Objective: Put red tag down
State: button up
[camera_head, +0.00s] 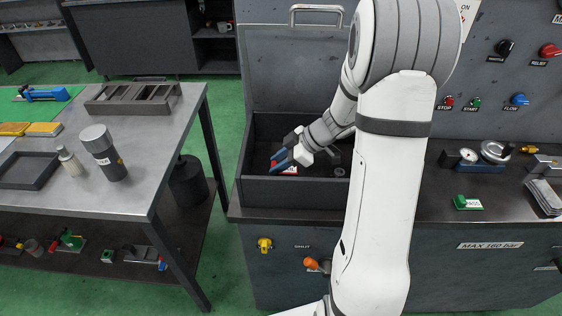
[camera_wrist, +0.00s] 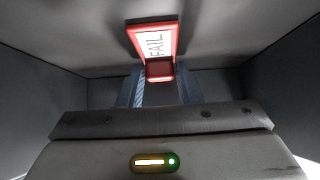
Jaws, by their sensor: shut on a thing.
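The red tag (camera_wrist: 152,38) has a white face with the word FAIL, and shows in the wrist view ahead of my jaws. My gripper (camera_wrist: 160,88) is shut on the tag's near end, a small red block between the fingertips. In the head view my gripper (camera_head: 283,161) is low inside a dark open-topped bin (camera_head: 290,193) in the fixture, with its blue fingers pointing left. A bit of the red and white tag (camera_head: 290,171) shows beside the fingers. Whether the tag touches the bin floor cannot be told.
The bin's walls stand close around my gripper. Round metal parts lie in the bin to the right of it. A green block (camera_head: 468,202) and gauges (camera_head: 494,151) are on the ledge at right. A grey table (camera_head: 150,150) with a cylinder (camera_head: 103,152) and trays stands at left.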

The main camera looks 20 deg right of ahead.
jog(key=shift+f, duration=0.15)
jog(key=o, duration=1.1)
jog(key=shift+r, duration=0.25)
jog(key=shift+d+r+p, duration=0.15)
jog(key=shift+r+p, duration=0.05)
jog(key=shift+p, duration=0.1)
jog(key=v, duration=1.1)
jog(key=shift+d+r+b, duration=0.2)
jog(key=shift+b, duration=0.2)
